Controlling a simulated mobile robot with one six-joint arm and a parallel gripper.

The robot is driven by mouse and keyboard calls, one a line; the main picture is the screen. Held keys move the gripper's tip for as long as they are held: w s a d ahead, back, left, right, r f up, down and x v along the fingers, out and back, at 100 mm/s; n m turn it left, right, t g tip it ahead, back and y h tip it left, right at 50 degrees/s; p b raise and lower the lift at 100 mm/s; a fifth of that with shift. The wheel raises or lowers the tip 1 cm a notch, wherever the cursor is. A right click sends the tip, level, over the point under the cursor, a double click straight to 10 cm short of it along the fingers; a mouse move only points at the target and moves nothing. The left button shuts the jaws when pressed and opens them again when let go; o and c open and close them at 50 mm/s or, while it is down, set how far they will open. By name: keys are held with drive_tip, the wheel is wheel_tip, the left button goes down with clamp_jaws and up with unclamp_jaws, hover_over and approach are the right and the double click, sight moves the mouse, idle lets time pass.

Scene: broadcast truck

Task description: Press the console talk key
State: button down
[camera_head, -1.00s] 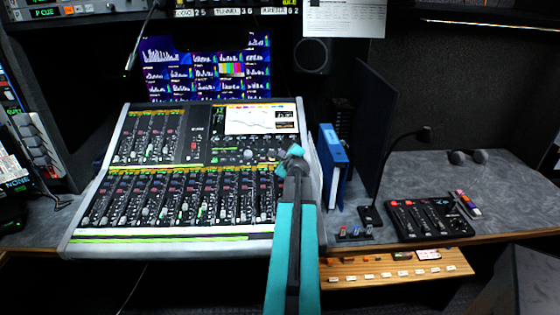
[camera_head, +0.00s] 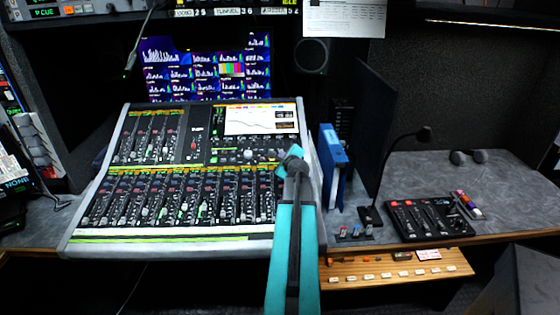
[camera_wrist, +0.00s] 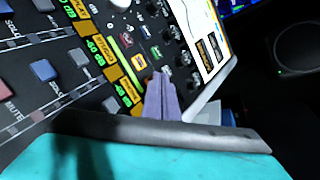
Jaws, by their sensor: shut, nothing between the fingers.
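The mixing console (camera_head: 150,233) stands on the desk at centre left, its sloped face full of faders, keys and knobs. My gripper (camera_head: 290,160) is over the right part of the console, near its right edge. In the wrist view my gripper (camera_wrist: 161,92) is shut and empty, its fingertips close over the small keys and knobs beside the console screen (camera_wrist: 204,35). A small red key (camera_wrist: 127,41) shows just up and left of the fingertips. I cannot read which key is the talk key, and I cannot tell whether the fingertips touch the panel.
A blue binder (camera_head: 334,155) stands just right of the console. A gooseneck microphone (camera_head: 400,140) and a small black control panel (camera_head: 430,219) are farther right. A monitor (camera_head: 205,70) and a round speaker (camera_head: 312,57) are behind. The grey desk (camera_head: 500,190) is mostly clear at right.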

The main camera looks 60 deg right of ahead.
drive_tip(key=shift+f, duration=0.2)
idle(0.3)
drive_tip(key=shift+r, duration=0.2)
drive_tip(key=shift+s+a+r+p, duration=0.15)
drive_tip(key=shift+a+r+p, duration=0.05)
drive_tip(key=shift+r+p, duration=0.5)
drive_tip(key=shift+s+a+r+p, duration=0.25)
drive_tip(key=shift+a+r+p, duration=0.1)
drive_tip(key=shift+r+p, duration=0.5)
drive_tip(key=shift+s+a+r+p, duration=0.2)
drive_tip(key=shift+a+r+p, duration=0.1)
drive_tip(key=shift+r+p, duration=0.55)
drive_tip(key=shift+s+a+r+p, duration=0.3)
drive_tip(key=shift+r+p, duration=0.35)
drive_tip(key=shift+r, duration=0.35)
drive_tip(key=shift+w, duration=0.1)
drive_tip(key=shift+r, duration=0.1)
